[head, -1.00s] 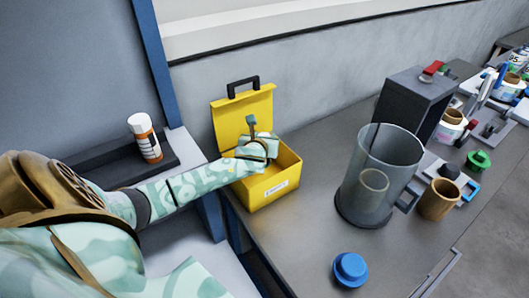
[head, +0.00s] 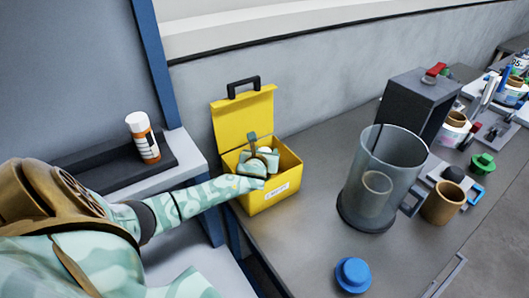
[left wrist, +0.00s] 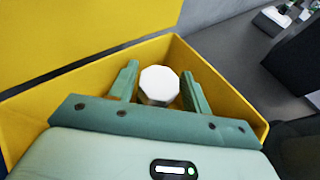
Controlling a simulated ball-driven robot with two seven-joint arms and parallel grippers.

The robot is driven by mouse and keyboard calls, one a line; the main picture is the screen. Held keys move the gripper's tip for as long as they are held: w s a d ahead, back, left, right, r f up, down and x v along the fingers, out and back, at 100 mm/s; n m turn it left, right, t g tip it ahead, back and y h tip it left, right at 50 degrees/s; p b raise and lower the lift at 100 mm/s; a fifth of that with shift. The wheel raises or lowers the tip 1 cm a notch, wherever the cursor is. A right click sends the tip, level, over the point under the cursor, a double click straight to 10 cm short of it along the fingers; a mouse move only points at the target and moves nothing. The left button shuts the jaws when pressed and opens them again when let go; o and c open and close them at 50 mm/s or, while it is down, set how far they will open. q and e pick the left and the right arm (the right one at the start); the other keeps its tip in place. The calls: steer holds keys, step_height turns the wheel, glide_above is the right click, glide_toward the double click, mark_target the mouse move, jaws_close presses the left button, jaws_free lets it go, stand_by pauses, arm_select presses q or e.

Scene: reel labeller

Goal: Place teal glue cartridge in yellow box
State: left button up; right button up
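The yellow box (head: 275,197) stands at the left end of the table with its lid raised at the back. My left gripper (head: 259,157) reaches down into it, and the box also shows around the fingers in the left wrist view (left wrist: 235,100). A pale, many-sided end (left wrist: 159,84), probably of the glue cartridge, sits between my left fingers (left wrist: 160,85). Narrow gaps show on both sides of it, so the fingers look open around it. Its teal body is not clearly visible, and I cannot tell whether it rests on the floor. My right gripper is not in view.
A clear pitcher (head: 390,165), a blue knob-like piece (head: 352,274) and a brown cup (head: 442,202) stand to the right. The table between box and pitcher is clear.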

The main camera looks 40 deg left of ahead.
arm_select(q)
steer(key=shift+r, duration=0.15)
steer(key=p+v, duration=0.3)
steer(key=v, duration=0.9)
steer(key=shift+p, duration=0.3)
